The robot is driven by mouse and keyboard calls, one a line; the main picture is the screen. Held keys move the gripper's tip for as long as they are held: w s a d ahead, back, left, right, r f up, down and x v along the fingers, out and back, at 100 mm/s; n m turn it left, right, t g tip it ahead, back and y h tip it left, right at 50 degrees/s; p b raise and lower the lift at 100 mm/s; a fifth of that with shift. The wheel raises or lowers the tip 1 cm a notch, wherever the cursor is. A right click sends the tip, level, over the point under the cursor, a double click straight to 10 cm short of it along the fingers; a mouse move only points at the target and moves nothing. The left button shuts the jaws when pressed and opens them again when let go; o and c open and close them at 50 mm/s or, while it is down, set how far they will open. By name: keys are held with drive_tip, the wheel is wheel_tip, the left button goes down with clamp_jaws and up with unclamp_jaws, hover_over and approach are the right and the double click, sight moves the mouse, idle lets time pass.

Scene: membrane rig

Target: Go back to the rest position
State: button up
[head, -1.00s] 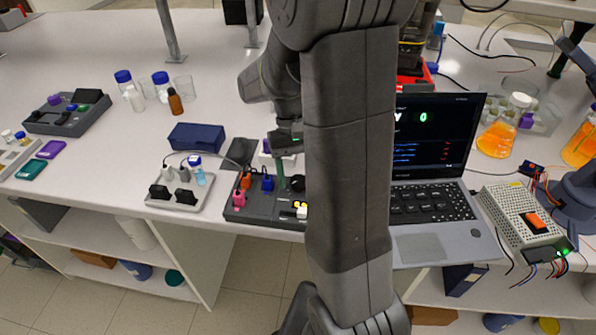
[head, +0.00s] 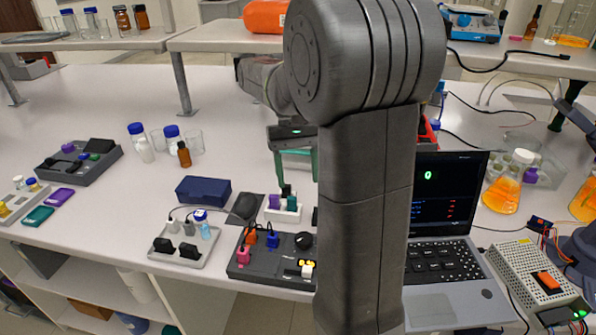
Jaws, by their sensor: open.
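My gripper (head: 297,168) hangs over the bench in the middle of the head view, to the left of my thick grey arm link. Its green fingers are apart and nothing shows between them. Below it is a small white rack (head: 288,214) holding a purple and a dark green piece. The gripper is clear of the rack. My arm link hides part of the bench to the right of it.
A dark rig board (head: 262,268) with coloured plugs lies in front of the rack. Left are a grey tray (head: 176,262), a blue case (head: 203,190) and bottles. A laptop (head: 450,240) and flasks stand right. A shelf (head: 235,42) runs behind.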

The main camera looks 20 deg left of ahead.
sight(304, 237)
drive_tip(key=shift+f, duration=0.1)
idle(0.4)
drive_tip(key=x, duration=1.3)
drive_tip(key=shift+s+f, duration=0.1)
drive_tip(key=shift+f, duration=0.2)
